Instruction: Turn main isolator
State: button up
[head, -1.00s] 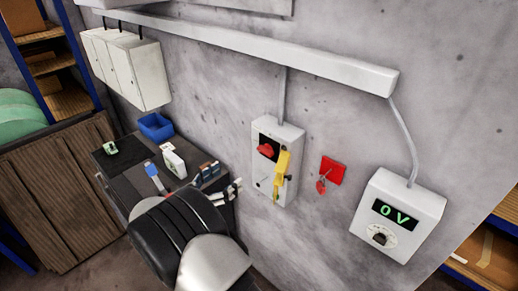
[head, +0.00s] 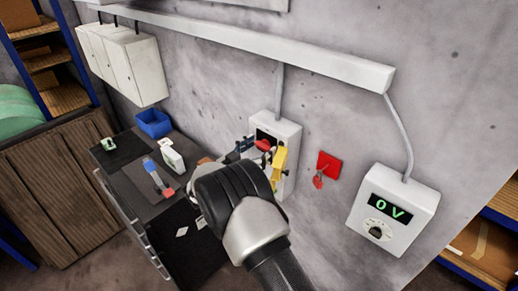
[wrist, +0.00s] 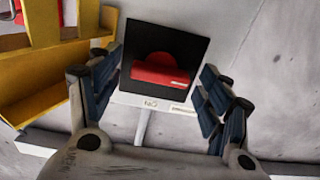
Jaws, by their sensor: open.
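The main isolator (head: 290,135) is a pale box on the wall with a red rotary knob (head: 263,145) on a black plate. In the wrist view the red knob (wrist: 160,72) sits between my finger pads, with a gap on both sides. My gripper (head: 254,146) is open in front of the box and empty. The wrist view shows its two fingers (wrist: 162,85) apart, astride the black plate. A yellow part (head: 279,160) is fixed on the box beside the knob; it shows close to one finger in the wrist view (wrist: 40,75). My arm hides the lower box.
A red wall plate with a hanging red padlock (head: 320,180) is right of the isolator. A dark bench (head: 130,190) with a blue bin (head: 154,124) and small items stands at left.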

jog(key=shift+c, duration=0.4)
jog(key=c, duration=1)
jog(key=shift+o, duration=0.2)
